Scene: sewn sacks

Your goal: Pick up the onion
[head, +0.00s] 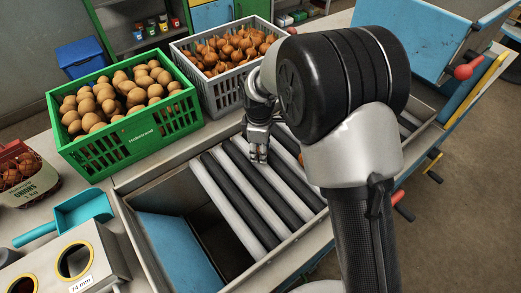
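My gripper (258,152) points down over the black and white rollers (250,190). Its fingers look close together, but the view does not show clearly whether they are open or shut. A small orange-brown piece, possibly an onion (301,159), shows on the rollers just right of the gripper, mostly hidden behind my arm. Many brown onions (228,50) fill a grey crate (222,95) behind the gripper. A netted sack of onions (20,178) stands at the left edge.
A green crate (128,140) of potatoes stands left of the grey crate. A teal scoop (72,215) and a box with round holes (62,268) lie at the lower left. A blue chute (178,250) sits below the rollers. Blue panels (410,40) stand at upper right.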

